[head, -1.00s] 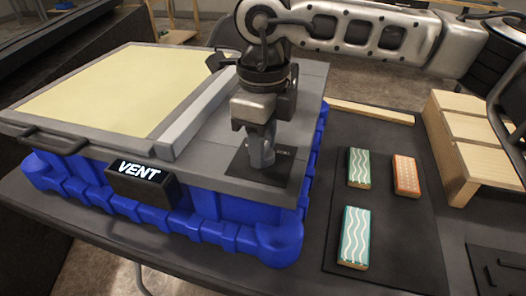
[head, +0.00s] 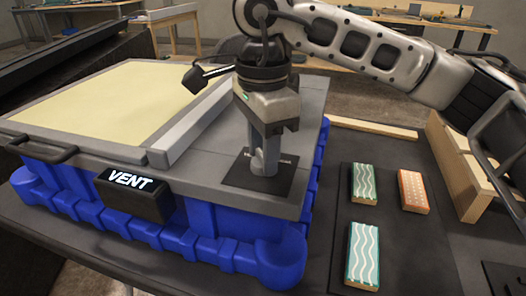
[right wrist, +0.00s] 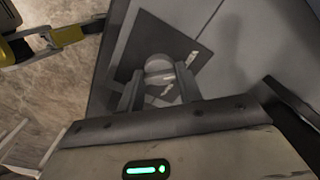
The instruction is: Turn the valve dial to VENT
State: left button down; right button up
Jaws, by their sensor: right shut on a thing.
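The valve dial is a small grey round knob, seen best in the right wrist view (right wrist: 158,67), on a dark square plate (head: 238,180) with small white lettering too blurred to read. The plate lies on the grey top of the console (head: 225,125). My right gripper (head: 264,164) points down at the plate with its fingers shut on the dial, one on each side; the fingers partly hide it in the head view. A black display (head: 130,194) on the console's front reads VENT in lit white letters. My left gripper is not in view.
The console has a pale yellow panel (head: 100,105), a grey raised bar (head: 190,128) and a blue ribbed base (head: 215,245). To the right, two green wavy-patterned blocks and an orange block (head: 412,190) lie on a dark mat (head: 400,235), near a wooden stand (head: 455,160).

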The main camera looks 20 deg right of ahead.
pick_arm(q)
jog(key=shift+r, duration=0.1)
pick_arm(e)
jog(key=shift+r+n, duration=0.1)
jog(key=shift+n, duration=0.3)
jog(key=o, duration=1)
pick_arm(q)
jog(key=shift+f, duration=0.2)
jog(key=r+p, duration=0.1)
jog(key=p, duration=0.2)
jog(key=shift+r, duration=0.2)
pick_arm(e)
notch_tip(320, 180, up, 16)
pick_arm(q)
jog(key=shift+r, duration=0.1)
